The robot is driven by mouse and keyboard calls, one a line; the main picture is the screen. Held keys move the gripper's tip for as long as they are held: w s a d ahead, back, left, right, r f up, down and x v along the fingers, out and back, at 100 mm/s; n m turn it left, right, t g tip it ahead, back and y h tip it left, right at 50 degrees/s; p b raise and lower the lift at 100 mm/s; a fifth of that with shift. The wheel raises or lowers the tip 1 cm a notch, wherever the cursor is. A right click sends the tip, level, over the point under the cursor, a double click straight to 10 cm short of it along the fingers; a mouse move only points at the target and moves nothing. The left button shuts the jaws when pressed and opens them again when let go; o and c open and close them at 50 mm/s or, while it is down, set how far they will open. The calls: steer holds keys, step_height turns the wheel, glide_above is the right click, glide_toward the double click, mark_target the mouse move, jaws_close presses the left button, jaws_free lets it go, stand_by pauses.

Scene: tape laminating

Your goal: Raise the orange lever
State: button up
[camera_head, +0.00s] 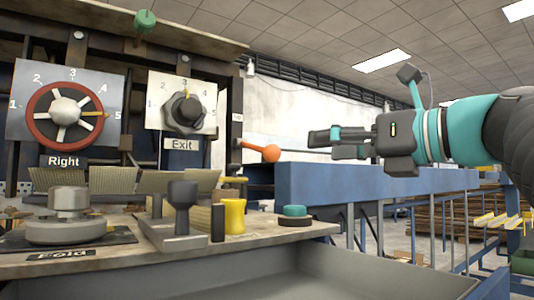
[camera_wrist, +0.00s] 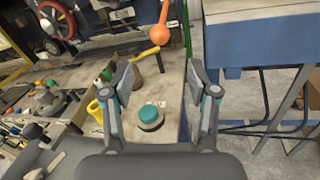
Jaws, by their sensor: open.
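In the wrist view the orange lever (camera_wrist: 162,33) shows at the top, beyond and between my fingertips. My gripper (camera_head: 333,142) is to the right of the knob in the head view, apart from it and pointing left. In the wrist view my gripper (camera_wrist: 163,82) has its two fingers spread wide with nothing between them.
A blue beam (camera_head: 350,185) runs behind and below my gripper. The worktable (camera_head: 240,235) carries a teal-topped button (camera_head: 294,212), a yellow piece (camera_head: 235,215) and a dark grey lever (camera_head: 182,205). The Right dial (camera_head: 66,112) and Exit dial (camera_head: 185,110) are at the left.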

mark_target(279, 151)
steer(key=x, duration=1.2)
steer(key=shift+w+a+p, duration=0.2)
steer(key=shift+a+p, duration=0.15)
jaws_close()
